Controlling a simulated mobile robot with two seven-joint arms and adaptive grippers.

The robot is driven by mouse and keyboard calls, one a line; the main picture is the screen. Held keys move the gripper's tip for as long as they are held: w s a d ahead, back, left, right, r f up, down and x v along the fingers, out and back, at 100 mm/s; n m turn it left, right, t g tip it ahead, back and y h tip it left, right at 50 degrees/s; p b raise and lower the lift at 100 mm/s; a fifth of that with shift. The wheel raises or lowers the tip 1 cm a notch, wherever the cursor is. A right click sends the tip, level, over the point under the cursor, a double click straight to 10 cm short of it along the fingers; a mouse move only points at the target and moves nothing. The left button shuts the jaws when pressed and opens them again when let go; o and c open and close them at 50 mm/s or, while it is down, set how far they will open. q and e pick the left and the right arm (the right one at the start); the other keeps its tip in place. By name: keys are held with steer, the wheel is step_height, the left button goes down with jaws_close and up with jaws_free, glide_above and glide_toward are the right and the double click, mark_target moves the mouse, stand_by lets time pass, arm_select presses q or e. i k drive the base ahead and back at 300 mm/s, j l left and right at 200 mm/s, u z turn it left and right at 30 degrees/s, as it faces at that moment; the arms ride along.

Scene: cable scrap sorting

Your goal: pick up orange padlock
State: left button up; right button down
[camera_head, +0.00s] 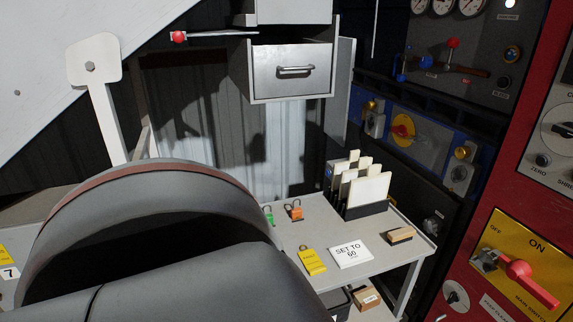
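The orange padlock (295,213) is small and sits at the back of the light grey table (378,258), its dark shackle pointing up. A green padlock (269,218) is just left of it, partly covered by a large grey arm link of mine at the lower left. A yellow tag-like piece with a loop on top (311,262) lies nearer the front of the table. Neither my left nor my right gripper is in view, and nothing visible is touching the orange padlock.
A white card reading "SET TO 60" (351,253), a rack of white cards (367,209) and a wooden-topped brush or block (400,235) are on the table. A metal drawer (290,85) hangs above. A red control panel (512,190) stands at right.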

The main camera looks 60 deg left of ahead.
mark_target(296, 214)
steer(key=u, duration=2)
